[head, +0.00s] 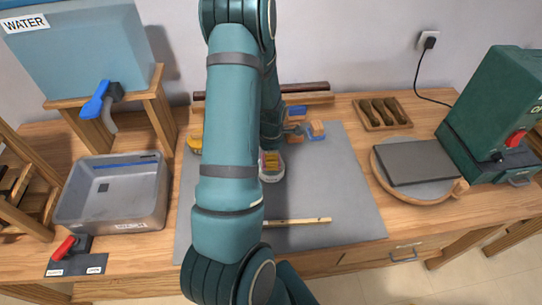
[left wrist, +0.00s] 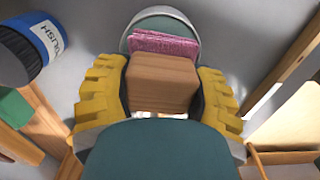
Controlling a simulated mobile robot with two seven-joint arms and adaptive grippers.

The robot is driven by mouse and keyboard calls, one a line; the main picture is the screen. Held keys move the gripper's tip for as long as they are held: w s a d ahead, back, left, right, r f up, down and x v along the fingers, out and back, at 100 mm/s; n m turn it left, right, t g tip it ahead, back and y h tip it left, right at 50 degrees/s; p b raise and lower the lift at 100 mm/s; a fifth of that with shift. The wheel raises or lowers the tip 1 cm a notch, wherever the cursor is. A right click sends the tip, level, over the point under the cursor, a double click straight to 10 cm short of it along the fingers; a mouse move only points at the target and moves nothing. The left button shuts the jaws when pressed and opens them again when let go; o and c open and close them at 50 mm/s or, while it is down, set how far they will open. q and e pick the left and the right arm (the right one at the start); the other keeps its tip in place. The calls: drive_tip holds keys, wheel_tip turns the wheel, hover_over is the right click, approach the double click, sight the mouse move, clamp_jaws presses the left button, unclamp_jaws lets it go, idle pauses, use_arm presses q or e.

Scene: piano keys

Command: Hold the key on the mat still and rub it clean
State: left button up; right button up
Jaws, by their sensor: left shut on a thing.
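A long pale wooden strip (head: 297,221), seemingly the key, lies on the grey mat (head: 345,190) in the head view. My arm covers its left part. In the left wrist view, my left gripper (left wrist: 163,88) is shut on a wooden block (left wrist: 163,82), with a yellow finger on each side. A pink pad (left wrist: 163,43) shows just beyond the block, over a round teal thing with a pale rim. I cannot tell whether pad and block are joined. In the head view, my arm largely hides this area.
A blue and black POLISH jar (left wrist: 32,45) shows in the left wrist view. Blue and wooden pieces (head: 316,130) lie at the mat's back. A grey tub (head: 113,195) stands left, a round board (head: 385,170) right. The mat's right part is clear.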

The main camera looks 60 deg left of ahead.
use_arm(q)
drive_tip(key=shift+f+b, duration=0.4)
drive_tip(key=shift+f, duration=0.15)
idle(1.6)
drive_tip(key=shift+r+p, duration=2.95)
drive_tip(key=shift+r, duration=0.65)
drive_tip(key=shift+f, duration=0.1)
